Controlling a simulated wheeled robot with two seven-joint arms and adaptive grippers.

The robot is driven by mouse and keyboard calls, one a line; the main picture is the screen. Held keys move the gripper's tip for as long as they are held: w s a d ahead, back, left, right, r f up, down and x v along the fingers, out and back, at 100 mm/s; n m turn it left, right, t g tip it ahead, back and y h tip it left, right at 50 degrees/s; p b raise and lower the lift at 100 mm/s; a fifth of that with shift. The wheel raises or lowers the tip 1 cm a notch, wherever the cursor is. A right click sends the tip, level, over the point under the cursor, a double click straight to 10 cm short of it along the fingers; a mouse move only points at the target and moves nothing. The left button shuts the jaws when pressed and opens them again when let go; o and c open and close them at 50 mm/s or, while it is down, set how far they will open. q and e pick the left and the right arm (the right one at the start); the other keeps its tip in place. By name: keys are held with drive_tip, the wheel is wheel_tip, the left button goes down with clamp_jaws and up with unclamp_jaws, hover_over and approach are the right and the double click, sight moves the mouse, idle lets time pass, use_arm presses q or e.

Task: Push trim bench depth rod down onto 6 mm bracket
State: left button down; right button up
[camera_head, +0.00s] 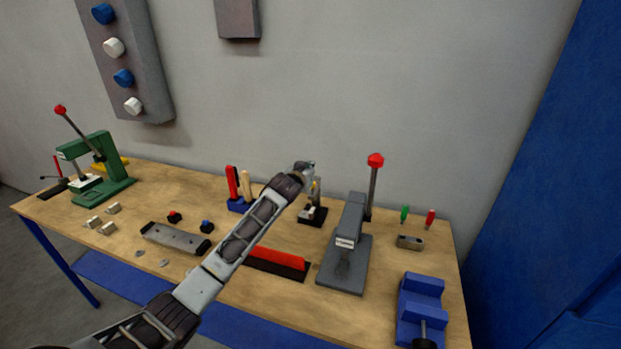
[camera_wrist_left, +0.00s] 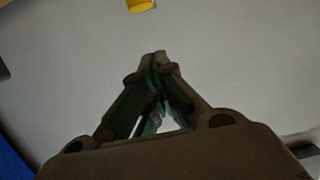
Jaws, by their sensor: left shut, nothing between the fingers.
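My left gripper (camera_head: 309,169) is at the end of the arm that reaches up across the middle of the bench. Its fingers are shut and empty, and their tips meet in the left wrist view (camera_wrist_left: 155,60). Just below it in the head view stands a small device with a black base (camera_head: 313,216), which looks like the trim bench. The 6 mm bracket cannot be made out at this size.
A grey press (camera_head: 346,250) with a red-knobbed lever (camera_head: 375,160) stands right of the device. A blue holder (camera_head: 240,204) with upright tools stands left. A green press (camera_head: 103,165) is far left, a blue vise (camera_head: 420,305) front right. A grey wall (camera_head: 330,90) is behind.

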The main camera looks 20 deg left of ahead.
use_arm(q)
hover_over(312, 195)
drive_tip(key=s, duration=0.2)
wheel_tip(312, 195, down, 4)
drive_tip(key=shift+w+f+p, duration=0.1)
drive_tip(key=shift+w+p, duration=0.05)
drive_tip(key=shift+p, duration=0.3)
wheel_tip(312, 195, down, 3)
drive_tip(key=shift+r+b, duration=0.2)
drive_tip(key=shift+b, duration=0.4)
drive_tip(key=shift+a+r, duration=0.1)
drive_tip(key=shift+r, duration=0.2)
